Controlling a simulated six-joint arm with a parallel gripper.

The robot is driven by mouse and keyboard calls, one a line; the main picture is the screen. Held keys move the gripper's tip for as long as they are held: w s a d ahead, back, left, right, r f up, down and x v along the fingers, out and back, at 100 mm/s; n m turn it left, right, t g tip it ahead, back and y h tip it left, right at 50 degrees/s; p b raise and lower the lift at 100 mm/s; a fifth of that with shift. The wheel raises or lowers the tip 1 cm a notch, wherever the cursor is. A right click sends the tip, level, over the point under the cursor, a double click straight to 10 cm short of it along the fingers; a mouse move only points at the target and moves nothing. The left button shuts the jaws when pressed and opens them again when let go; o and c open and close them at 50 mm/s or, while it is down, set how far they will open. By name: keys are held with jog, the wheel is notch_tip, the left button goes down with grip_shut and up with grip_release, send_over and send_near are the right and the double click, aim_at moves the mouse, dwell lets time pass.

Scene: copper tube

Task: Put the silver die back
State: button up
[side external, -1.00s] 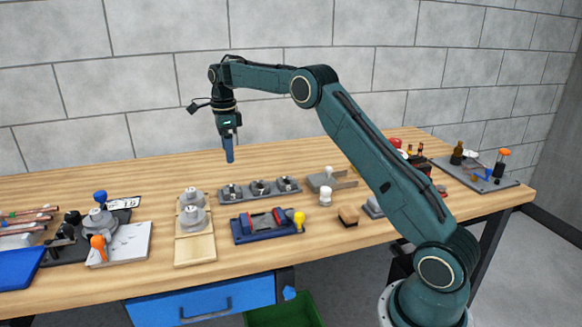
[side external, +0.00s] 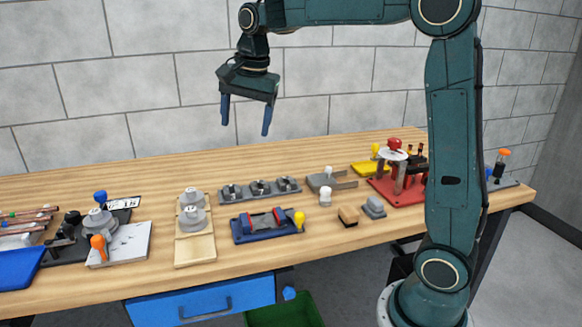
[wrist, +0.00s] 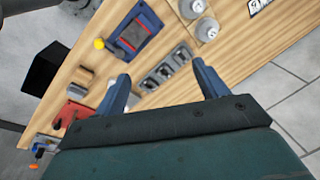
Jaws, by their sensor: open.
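Two silver-grey round dies, a rear one (side external: 191,196) and a front one with a dark number (side external: 191,215), sit on a pale wooden board (side external: 194,250); the board's front part is bare. Another silver round piece (side external: 99,218) is on the bending tool at the left. I cannot tell which is the named die. In the wrist view the two round dies (wrist: 190,8) (wrist: 207,29) are at the top. My gripper (side external: 246,128) is open and empty, high above the back of the bench. Its spread fingers also show in the wrist view (wrist: 162,72).
A grey rack with several round holders (side external: 260,189) and a blue tray with red blocks and a yellow knob (side external: 267,225) are right of the board. A small white-topped piece (side external: 325,197) and a red stand (side external: 398,187) are farther right. The bench's rear strip is clear.

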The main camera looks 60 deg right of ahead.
jog(key=s+a+f+n+t, duration=0.1)
jog(key=s+a+f+n, duration=0.1)
jog(key=s+n, duration=0.3)
jog(key=s+a+f+n+t, duration=0.1)
jog(key=s+n, duration=0.4)
jog(key=s, duration=0.6)
jog(key=s+a+f+n+t, duration=0.1)
jog(key=s+a+f+n, duration=0.2)
jog(key=s, duration=0.6)
jog(key=shift+a+n, duration=0.65)
jog(key=shift+n, duration=0.25)
